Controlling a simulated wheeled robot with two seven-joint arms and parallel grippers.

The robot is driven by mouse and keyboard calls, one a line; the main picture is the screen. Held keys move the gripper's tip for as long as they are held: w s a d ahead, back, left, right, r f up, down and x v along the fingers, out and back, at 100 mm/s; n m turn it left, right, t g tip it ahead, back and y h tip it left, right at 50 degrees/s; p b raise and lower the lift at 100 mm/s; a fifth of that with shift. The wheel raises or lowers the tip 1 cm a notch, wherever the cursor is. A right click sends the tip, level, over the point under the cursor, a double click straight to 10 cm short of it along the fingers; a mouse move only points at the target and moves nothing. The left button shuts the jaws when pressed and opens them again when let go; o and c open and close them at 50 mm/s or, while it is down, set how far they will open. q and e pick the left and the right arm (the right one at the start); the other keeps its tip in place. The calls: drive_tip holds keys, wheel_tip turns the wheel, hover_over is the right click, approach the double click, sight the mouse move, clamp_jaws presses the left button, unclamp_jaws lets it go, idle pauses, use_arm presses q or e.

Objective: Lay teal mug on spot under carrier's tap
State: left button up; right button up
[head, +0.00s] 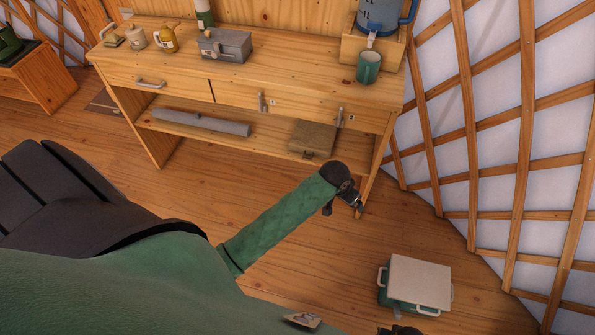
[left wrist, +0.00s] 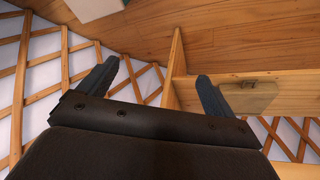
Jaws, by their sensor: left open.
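The teal mug (head: 369,67) stands upright on the desk top at the right end. It is in front of the wooden stand (head: 388,50), just below the tap (head: 371,40) of the blue carrier (head: 383,14). The spot under the tap is hidden or covered by the mug; I cannot tell how exactly it is centred. My left gripper (head: 350,197) is open and empty, in front of the desk and well below the mug. Its two spread fingers show in the left wrist view (left wrist: 158,72). A dark piece at the bottom edge of the head view (head: 401,330) seems to be my right gripper, mostly cut off.
On the desk (head: 290,75) stand a grey metal box (head: 225,46), a yellow kettle (head: 166,40) and small pots. An olive case (head: 312,138) and a grey roll (head: 200,122) lie on the lower shelf. The lattice wall closes the right.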

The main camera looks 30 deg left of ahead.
use_arm(q)
drive_tip(key=s+f, duration=0.5)
drive_tip(key=s, duration=0.4)
drive_tip(key=s+f+g, duration=0.1)
drive_tip(key=s+f, duration=0.5)
drive_tip(key=s, duration=0.4)
drive_tip(key=s+a+f+g+y, duration=0.1)
drive_tip(key=s+f, duration=0.4)
drive_tip(key=s, duration=0.5)
drive_tip(key=shift+f+n, duration=0.3)
drive_tip(key=shift+f, duration=0.1)
